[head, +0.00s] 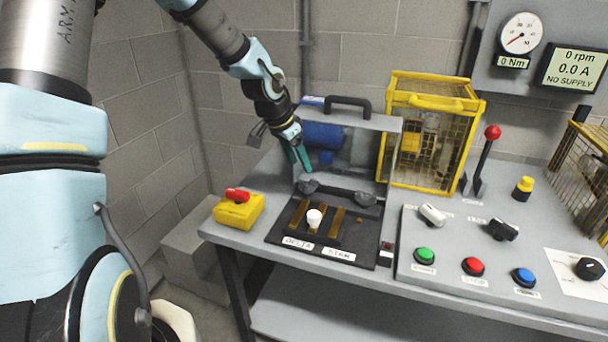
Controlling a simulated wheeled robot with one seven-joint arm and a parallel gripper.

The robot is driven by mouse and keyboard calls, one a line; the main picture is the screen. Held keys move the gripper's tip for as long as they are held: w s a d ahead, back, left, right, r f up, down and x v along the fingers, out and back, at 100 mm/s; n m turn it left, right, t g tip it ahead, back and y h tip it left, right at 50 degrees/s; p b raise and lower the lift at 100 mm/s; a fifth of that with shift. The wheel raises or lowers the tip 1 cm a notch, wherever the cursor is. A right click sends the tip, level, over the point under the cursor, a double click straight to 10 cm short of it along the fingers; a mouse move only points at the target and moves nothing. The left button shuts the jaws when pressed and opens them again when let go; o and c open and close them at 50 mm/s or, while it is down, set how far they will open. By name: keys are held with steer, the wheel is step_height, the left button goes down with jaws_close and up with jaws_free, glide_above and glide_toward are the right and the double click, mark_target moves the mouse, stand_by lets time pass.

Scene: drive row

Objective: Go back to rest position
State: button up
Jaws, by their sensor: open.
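My arm reaches in from the upper left, and my gripper (300,160) hangs over the left end of the bench. Its greenish fingers point down beside the blue motor (323,136) and the clear cover with a black handle (348,105). The gripper is open, and I see nothing between its fingers. Whether the fingers touch the cover or the motor I cannot tell. Below them lies a black terminal board (285,245) with brass bars, a white knob (314,218), and labels reading DELTA and STAR.
A yellow box with a red switch (238,209) sits at the bench's left edge. A yellow cage (430,130) stands behind. The control panel has green (424,255), red (473,265) and blue (523,276) buttons and a red-knobbed lever (486,158). The display (573,68) reads NO SUPPLY.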

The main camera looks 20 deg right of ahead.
steer(key=shift+v, duration=1.15)
steer(key=s+a+r+n+y, duration=0.1)
steer(key=s+a+n, duration=0.2)
steer(key=a, duration=0.7)
steer(key=s+a+r+n+y, duration=0.1)
steer(key=s+a+n, duration=0.3)
steer(key=a, duration=0.7)
steer(key=s+a+n+y, duration=0.2)
steer(key=a+n, duration=0.4)
steer(key=a, duration=0.5)
steer(key=shift+s+a+r+n, duration=0.2)
steer(key=shift+s+r+n, duration=0.2)
steer(key=shift+s, duration=0.3)
steer(key=shift+o, duration=0.4)
